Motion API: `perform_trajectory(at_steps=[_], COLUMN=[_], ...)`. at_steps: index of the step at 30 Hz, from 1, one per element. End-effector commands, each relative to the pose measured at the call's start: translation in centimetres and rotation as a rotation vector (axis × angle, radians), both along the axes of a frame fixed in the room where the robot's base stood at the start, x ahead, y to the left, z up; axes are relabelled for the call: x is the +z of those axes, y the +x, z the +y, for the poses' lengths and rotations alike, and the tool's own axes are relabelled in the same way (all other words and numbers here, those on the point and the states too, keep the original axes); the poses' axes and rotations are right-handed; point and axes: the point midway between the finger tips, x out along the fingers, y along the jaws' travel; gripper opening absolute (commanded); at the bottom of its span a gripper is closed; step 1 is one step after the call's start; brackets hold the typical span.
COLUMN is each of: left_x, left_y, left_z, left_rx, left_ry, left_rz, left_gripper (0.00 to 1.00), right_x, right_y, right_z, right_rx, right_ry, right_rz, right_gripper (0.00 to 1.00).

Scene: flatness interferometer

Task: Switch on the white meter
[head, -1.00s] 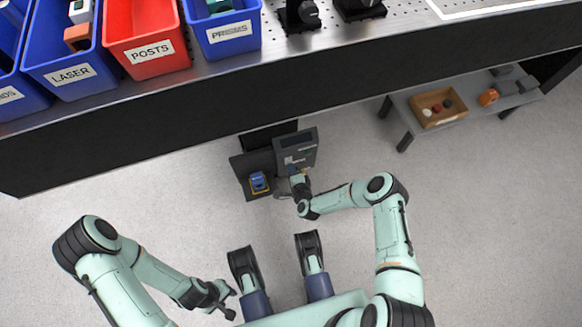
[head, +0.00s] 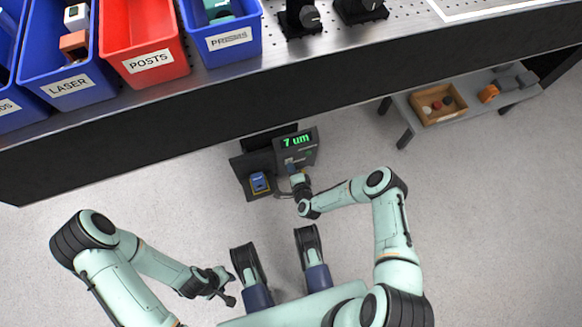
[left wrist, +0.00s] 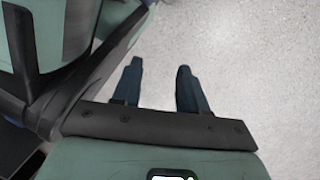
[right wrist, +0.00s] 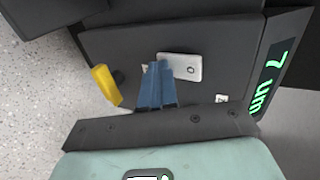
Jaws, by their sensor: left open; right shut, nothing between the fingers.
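A dark grey meter box (head: 308,154) stands on the floor below the bench; I see no white meter body. Its display (head: 297,141) is lit green and reads "7 um"; it also shows at the right in the right wrist view (right wrist: 268,82). A white plate with a small round mark (right wrist: 181,67) sits on the box's face. My right gripper (right wrist: 158,66) is shut and empty, its fingertips at the plate's left edge; I cannot tell if they touch. My left gripper (left wrist: 160,66) is open and empty over bare floor, away from the meter.
A yellow lever-like part (right wrist: 105,85) is left of my right fingers. A blue-and-yellow item (head: 259,182) sits on a dark panel beside the meter. The bench (head: 190,112) overhangs behind; a low table with a wooden tray (head: 438,104) stands at the right.

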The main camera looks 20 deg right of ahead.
Motion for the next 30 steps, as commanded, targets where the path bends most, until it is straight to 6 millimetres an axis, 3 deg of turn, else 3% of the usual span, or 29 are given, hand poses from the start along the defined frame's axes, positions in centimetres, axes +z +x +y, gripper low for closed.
perform_trajectory(at_steps=[12,23,26,30], left_x=[1.2,1.2,1.3,1.7], left_y=[-0.2,-0.1,0.7,3.1], left_z=[0.0,0.0,-0.1,-0.4], left_rx=[0.000,0.000,-0.002,-0.011], left_ry=[0.000,0.000,0.001,0.006], left_rz=[-0.001,-0.005,-0.027,-0.102], left_gripper=[0.43,0.43,0.43,0.43], right_x=[1.8,1.8,1.8,1.9], right_y=[0.1,0.2,0.2,0.2], right_z=[0.0,0.0,0.0,0.0], right_rx=[0.000,0.000,0.000,-0.001], right_ry=[0.000,0.000,0.000,-0.001], right_rz=[-0.005,-0.007,-0.007,-0.008], right_gripper=[0.00,0.00,0.00,0.00])
